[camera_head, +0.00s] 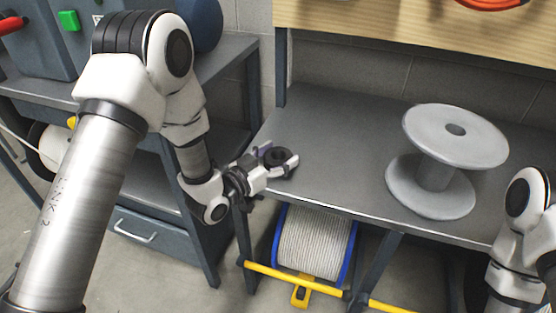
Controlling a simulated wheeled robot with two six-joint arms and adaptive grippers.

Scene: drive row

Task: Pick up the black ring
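The black ring (278,157) is at the near left corner of the grey bench, between the fingers of my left gripper (278,161). The gripper comes in from the left, low over the bench edge. One finger is on the far left side of the ring and the other on its near right side. I cannot tell whether the fingers press on the ring or whether it is clear of the bench top. Part of the ring is hidden by the fingers. My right arm shows at the lower right, but its gripper is out of view.
A large grey empty spool (437,175) stands on the grey bench (335,130) to the right. The bench top between the ring and spool is clear. A rope reel (312,243) sits below the bench behind a yellow bar. Another workbench with a drawer (145,232) stands at left.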

